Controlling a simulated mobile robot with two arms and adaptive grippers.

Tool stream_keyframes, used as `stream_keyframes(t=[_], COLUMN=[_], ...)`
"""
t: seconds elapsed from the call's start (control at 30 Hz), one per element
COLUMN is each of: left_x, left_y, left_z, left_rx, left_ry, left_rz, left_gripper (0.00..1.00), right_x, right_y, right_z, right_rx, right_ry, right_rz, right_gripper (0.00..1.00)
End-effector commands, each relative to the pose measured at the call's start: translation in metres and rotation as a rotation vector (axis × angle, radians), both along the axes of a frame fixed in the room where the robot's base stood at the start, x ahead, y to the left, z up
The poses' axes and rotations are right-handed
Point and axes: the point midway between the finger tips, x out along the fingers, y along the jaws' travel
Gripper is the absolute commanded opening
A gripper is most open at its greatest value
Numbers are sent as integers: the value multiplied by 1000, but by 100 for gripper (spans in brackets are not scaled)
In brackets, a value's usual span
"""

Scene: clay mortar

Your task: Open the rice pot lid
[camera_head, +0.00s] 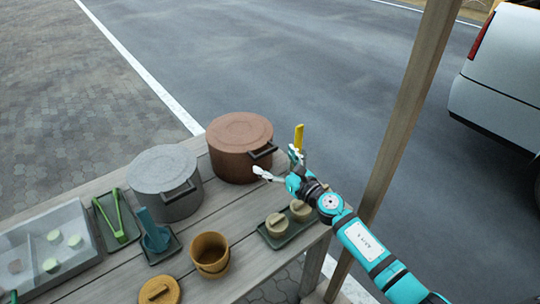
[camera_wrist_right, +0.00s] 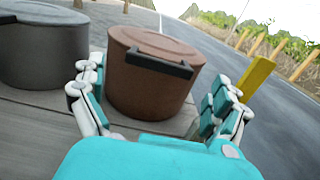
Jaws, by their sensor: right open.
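Two lidded pots stand on the wooden table; the frames do not mark which is the rice pot. The brown pot (camera_head: 238,160) has a flat brown lid (camera_head: 240,128) seated on it and a dark handle (camera_head: 263,150) facing my right gripper. The grey pot (camera_head: 168,190), also lidded, stands to its left. My right gripper (camera_head: 277,163) is open and empty, just right of the brown pot. In the right wrist view, the brown pot (camera_wrist_right: 150,95) and its handle (camera_wrist_right: 158,63) show between the spread fingers. My left gripper does not show.
A yellow upright piece (camera_head: 299,138) stands right beside my right gripper. A wooden post (camera_head: 405,105) rises at right.

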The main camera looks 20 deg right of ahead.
Motion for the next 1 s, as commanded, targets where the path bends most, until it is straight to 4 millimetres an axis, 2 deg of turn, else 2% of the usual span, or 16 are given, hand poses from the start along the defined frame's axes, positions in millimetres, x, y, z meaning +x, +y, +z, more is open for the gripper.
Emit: stream_keyframes(t=[0.1, 0.2, 0.57, 1.0], left_x=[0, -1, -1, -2], left_y=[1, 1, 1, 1], left_z=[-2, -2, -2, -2], left_rx=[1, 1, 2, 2], left_ry=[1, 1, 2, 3], left_rz=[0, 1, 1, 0], left_gripper=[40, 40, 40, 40], right_x=[15, 22, 26, 26], right_y=[5, 8, 9, 9], right_z=[-1, -1, 0, 0], right_rx=[0, -1, -1, 0], right_ry=[-1, 0, 0, 0], right_rz=[-2, -1, 0, -1], right_gripper=[100, 100, 99, 41])
